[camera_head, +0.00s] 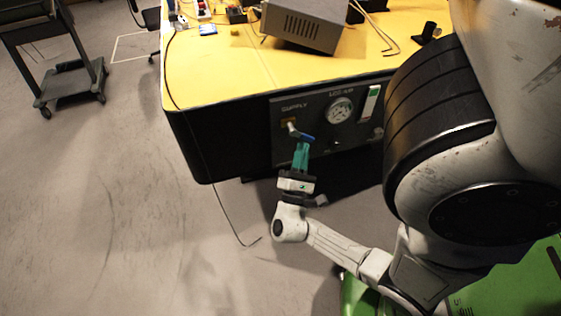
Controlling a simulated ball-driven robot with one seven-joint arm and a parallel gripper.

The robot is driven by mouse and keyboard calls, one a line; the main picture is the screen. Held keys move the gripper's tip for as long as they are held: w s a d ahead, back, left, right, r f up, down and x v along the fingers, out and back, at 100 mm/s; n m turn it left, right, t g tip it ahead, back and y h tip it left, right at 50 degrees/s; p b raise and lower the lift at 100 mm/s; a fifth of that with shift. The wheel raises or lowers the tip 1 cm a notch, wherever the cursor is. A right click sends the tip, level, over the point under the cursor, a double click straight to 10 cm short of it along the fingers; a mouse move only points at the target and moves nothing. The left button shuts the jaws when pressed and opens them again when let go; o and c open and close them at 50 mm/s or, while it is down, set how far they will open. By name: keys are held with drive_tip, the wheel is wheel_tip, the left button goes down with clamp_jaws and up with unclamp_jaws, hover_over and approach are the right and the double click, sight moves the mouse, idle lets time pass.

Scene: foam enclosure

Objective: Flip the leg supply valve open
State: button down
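The supply valve (293,129) is on a dark panel (330,119) on the front of the yellow-topped bench, under the word SUPPLY. Its blue lever (306,137) points right and slightly down from a pale metal stem. My gripper (302,147) has teal fingers reaching up to the panel just below the lever. The fingertips are at or very near the lever, and I cannot tell whether they touch it. The fingers look close together, but the gap between them is too small to judge.
A round gauge (341,111) and a green-white indicator (369,103) sit right of the valve. A grey metal box (304,25) and small tools lie on the yellow bench top (222,68). A black cart (65,75) stands far left. A thin cable hangs to the open floor.

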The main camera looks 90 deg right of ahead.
drive_tip(key=s+r+n+t+b, duration=0.1)
drive_tip(key=n+t, duration=0.3)
drive_tip(key=s+d+n+t, duration=0.1)
drive_tip(key=n+t, duration=0.3)
drive_tip(key=s+r+n+t+b, duration=0.1)
drive_tip(key=n+t, duration=0.2)
drive_tip(key=n, duration=0.2)
drive_tip(key=shift+s+d+r+t+h+b, duration=0.2)
drive_tip(key=shift+r+t+h+b, duration=0.1)
drive_tip(key=shift+r+t+h, duration=0.1)
drive_tip(key=shift+r+g, duration=0.15)
drive_tip(key=shift+g, duration=0.15)
drive_tip(key=s+a+f+b, duration=0.2)
drive_tip(key=a+f+b, duration=0.3)
drive_tip(key=f, duration=0.6)
drive_tip(key=shift+s+a+f+b, duration=0.25)
drive_tip(key=shift+s+a+b, duration=0.1)
drive_tip(key=shift+a, duration=0.45)
